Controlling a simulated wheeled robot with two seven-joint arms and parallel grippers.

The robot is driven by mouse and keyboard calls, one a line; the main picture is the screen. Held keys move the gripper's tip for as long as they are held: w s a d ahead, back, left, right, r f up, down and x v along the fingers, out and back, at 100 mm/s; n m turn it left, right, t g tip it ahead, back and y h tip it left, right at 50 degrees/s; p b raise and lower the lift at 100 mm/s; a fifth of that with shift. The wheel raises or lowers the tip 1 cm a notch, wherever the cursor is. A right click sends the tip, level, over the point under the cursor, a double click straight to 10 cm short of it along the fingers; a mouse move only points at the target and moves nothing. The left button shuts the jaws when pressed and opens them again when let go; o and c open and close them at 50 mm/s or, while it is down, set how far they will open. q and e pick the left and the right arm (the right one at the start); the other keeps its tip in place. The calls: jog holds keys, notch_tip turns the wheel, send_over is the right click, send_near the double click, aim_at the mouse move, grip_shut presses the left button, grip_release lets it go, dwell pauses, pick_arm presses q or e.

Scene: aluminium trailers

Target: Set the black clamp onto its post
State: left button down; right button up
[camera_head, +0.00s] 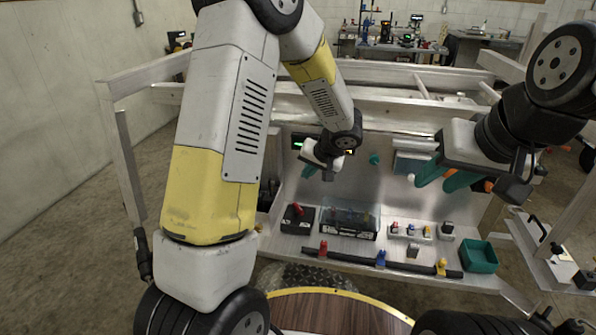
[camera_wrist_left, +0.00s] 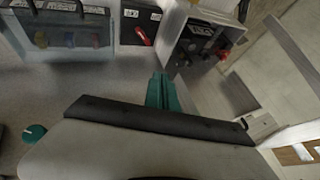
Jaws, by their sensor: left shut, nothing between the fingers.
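My left gripper (camera_head: 308,171) is over the trailer's silver panel, its teal fingers small and partly hidden by the wrist. In the left wrist view its fingers (camera_wrist_left: 161,92) are together with nothing between them. My right gripper (camera_head: 444,179) is at the right, in front of the panel, with its two teal fingers apart and nothing seen between them. A small light block with a dark top (camera_head: 447,229) stands right of a row of small coloured pieces (camera_head: 411,231); I cannot tell whether this is the black clamp or its post.
A dark bar (camera_head: 350,253) carries red, blue and yellow pieces along the front ledge. A black battery (camera_head: 297,219), a clear case (camera_head: 347,222) and a teal bin (camera_head: 479,257) stand on the ledge. A teal knob (camera_head: 375,159) sticks out of the panel. A round wooden top (camera_head: 320,312) is nearer.

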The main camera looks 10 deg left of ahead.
pick_arm(q)
jog(key=w+a+f, duration=0.5)
jog(key=a+f, duration=0.3)
dwell(0.6)
